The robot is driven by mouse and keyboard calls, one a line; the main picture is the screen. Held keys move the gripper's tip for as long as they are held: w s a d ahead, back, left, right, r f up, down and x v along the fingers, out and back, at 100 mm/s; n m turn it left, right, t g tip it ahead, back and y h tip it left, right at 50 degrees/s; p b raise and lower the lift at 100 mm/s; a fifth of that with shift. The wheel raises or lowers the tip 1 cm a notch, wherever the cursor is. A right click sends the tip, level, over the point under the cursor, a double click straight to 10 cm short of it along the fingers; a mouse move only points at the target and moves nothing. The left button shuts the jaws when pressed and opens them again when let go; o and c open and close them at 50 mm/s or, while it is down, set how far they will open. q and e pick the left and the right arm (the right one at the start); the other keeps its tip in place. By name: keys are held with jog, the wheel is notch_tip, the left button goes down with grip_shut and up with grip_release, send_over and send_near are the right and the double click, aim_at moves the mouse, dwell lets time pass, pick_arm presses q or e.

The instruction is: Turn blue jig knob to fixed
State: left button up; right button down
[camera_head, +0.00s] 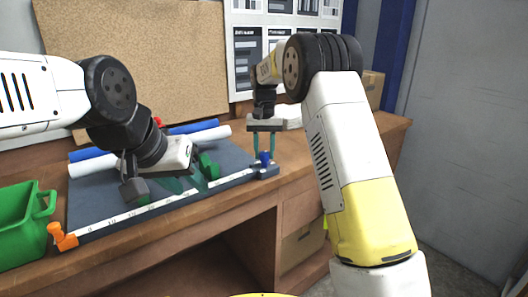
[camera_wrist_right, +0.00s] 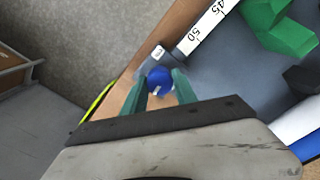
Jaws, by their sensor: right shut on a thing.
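The blue jig knob (camera_head: 264,158) sits at the right end of the white ruler on the grey board. In the right wrist view the blue knob (camera_wrist_right: 159,81) lies between the green fingers, with a pale mark on its face. My right gripper (camera_head: 264,152) points down and is shut on the knob. It also shows in the right wrist view (camera_wrist_right: 158,88). My left gripper (camera_head: 172,186) is over the board, left of the knob. Its fingers are partly hidden, and its opening is unclear.
The ruler (camera_head: 157,205) runs along the board's front edge, with an orange clamp (camera_head: 62,236) at its left end. A green bin (camera_head: 22,224) stands at the left. White and blue rolls (camera_head: 205,136) lie at the back.

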aim_at(265, 152)
jog(key=shift+m, duration=0.7)
jog(key=shift+w, duration=0.1)
jog(key=c, duration=1)
grip_release()
jog(key=shift+o, duration=0.2)
jog(key=shift+r, duration=0.15)
notch_tip(265, 152, up, 8)
jog(key=shift+f, duration=0.2)
